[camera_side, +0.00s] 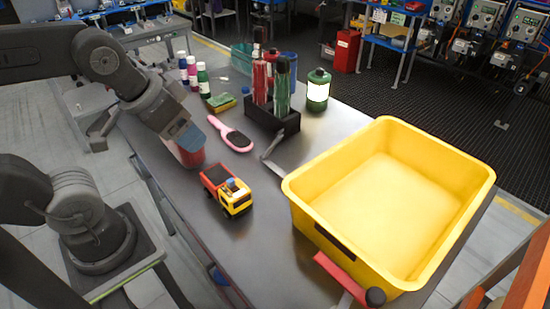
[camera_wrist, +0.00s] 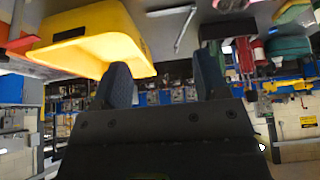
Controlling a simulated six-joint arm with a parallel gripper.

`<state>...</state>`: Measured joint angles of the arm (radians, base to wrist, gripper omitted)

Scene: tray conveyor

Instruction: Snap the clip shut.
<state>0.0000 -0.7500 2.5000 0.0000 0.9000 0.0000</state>
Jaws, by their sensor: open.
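The clip (camera_side: 266,157) is a thin grey piece lying on the metal table, left of the yellow bin. Its two arms spread apart in a V, so it stands open. It also shows at the top of the wrist view (camera_wrist: 183,32), beyond the fingers. My gripper (camera_side: 190,137) is at the left side of the table, above and close to a red cup, well apart from the clip. In the wrist view its two blue fingers (camera_wrist: 163,82) are spread wide with nothing between them.
The large yellow bin (camera_side: 300,205) fills the table's right end, with a red-handled tool (camera_side: 340,272) before it. A toy truck (camera_side: 228,190), pink brush (camera_side: 232,135), red cup (camera_side: 190,153) and dark bottle rack (camera_side: 262,121) surround the clip. Bare table lies around it.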

